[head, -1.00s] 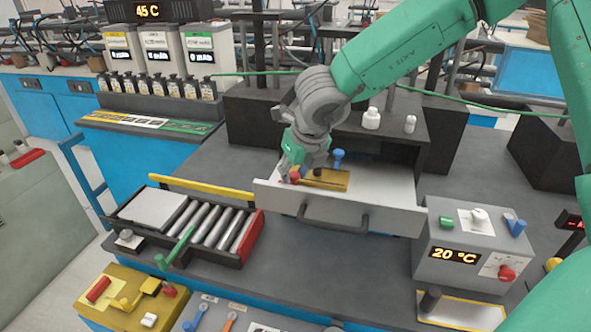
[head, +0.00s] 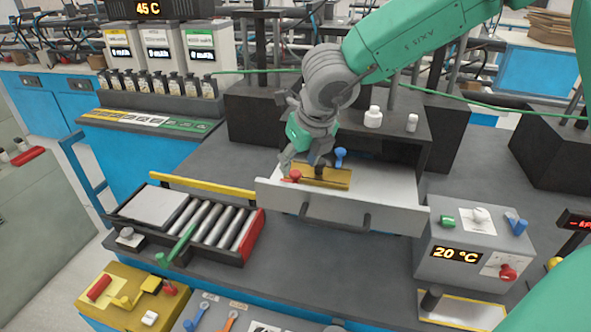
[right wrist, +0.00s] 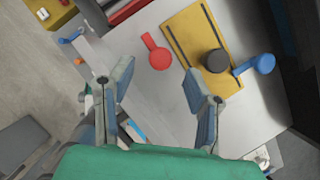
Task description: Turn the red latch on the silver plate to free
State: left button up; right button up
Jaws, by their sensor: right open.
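The silver plate (head: 390,199) is the pale tray-like panel with a front handle in the middle of the bench. It also shows in the right wrist view (right wrist: 160,112). The red latch (head: 293,176) lies at its left part; in the right wrist view it is a round head with a short arm (right wrist: 159,57). My right gripper (head: 300,166) is open above the plate, close to the red latch. In the right wrist view its two fingers (right wrist: 158,88) are spread, and the latch shows beyond the gap, not gripped. My left gripper is not in view.
On the plate, a gold strip (head: 335,180) with a black knob (right wrist: 215,61) and a blue latch (head: 340,156) lie right of the red latch. A roller tray (head: 250,240) stands left, a grey control box (head: 430,262) right. Dark blocks (head: 250,115) stand behind.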

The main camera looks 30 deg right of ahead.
jog(key=v, duration=0.8)
jog(key=shift+r, duration=0.1)
jog(key=shift+s, duration=0.1)
